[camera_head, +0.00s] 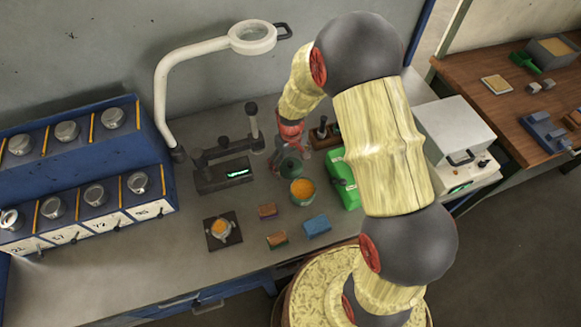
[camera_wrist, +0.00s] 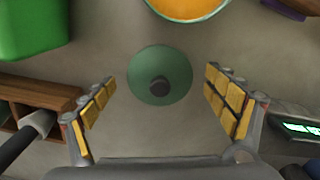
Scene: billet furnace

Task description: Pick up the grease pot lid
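The grease pot lid is a round green disc with a dark knob; it shows in the wrist view (camera_wrist: 143,66), lying on the grey bench top between my fingers as seen from above. In the head view the lid (camera_head: 291,167) is partly hidden by my gripper. My gripper (camera_wrist: 161,79) is open, with yellow-padded fingers apart on either side of the lid, and nothing is held. How high the fingers are above the bench is hard to tell. The open grease pot (camera_head: 302,191) with orange contents stands close to the lid; it also shows in the wrist view (camera_wrist: 188,9).
A green bin (camera_head: 345,182) is right of the pot, and a wooden rack (camera_wrist: 48,93) is left of my gripper in the wrist view. A device with a lit display (camera_head: 222,176) is left of the lid. Small blocks (camera_head: 316,225) lie toward the front edge.

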